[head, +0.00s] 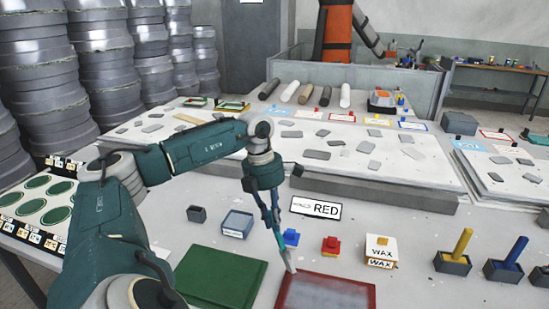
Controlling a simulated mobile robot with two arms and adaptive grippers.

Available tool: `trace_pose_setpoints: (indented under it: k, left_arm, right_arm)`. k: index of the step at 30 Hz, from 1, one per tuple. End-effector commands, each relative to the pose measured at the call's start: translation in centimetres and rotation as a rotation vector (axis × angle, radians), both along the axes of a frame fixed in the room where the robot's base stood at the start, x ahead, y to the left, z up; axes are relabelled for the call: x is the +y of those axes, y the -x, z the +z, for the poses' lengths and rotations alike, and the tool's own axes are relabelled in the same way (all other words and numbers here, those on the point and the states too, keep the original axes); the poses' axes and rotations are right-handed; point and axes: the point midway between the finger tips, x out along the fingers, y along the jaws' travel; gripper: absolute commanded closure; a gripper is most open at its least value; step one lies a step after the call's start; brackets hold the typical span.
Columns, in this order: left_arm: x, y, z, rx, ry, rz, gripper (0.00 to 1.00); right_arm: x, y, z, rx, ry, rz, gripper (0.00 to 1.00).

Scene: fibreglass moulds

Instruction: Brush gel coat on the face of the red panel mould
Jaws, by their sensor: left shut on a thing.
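The red panel mould (369,297) lies flat at the bottom edge of the head view, its near part cut off. Its face is covered by a hazy, greyish-white patch inside a red border. My left gripper (271,217) points down above the mould's far left corner and is shut on a brush (286,256) with a pale tip. The brush tip is at the mould's upper left corner; I cannot tell whether it touches. A small tray (237,224) with a label stands behind the mould to the left. My right gripper is not in view.
A green panel (221,278) lies left of the red mould. Behind it stand a RED sign (316,208), blue block (291,238), red block (331,245) and WAX box (381,250). Yellow (461,243) and blue (515,251) handles stand in holders at right.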

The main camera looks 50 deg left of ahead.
Motion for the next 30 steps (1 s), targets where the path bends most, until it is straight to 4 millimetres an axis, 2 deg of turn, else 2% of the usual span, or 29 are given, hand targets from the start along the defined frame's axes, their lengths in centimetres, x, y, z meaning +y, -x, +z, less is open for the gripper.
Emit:
trace_pose_setpoints:
  k: [1, 9, 15, 30]
  left_arm:
    - [0.1, 0.1, 0.9, -0.002, -0.001, 0.001, 1.00]
    - [0.4, 0.4, 3.3, -0.002, -0.001, 0.003, 1.00]
    - [0.6, 0.7, 4.8, -0.001, 0.000, 0.006, 1.00]
    - [0.6, 0.7, 5.0, -0.001, 0.000, 0.006, 1.00]
  right_arm:
    - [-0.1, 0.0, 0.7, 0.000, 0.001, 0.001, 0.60]
    - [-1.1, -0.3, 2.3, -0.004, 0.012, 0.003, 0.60]
    - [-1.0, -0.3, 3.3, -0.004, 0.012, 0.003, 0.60]
    - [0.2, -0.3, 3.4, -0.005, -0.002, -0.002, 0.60]
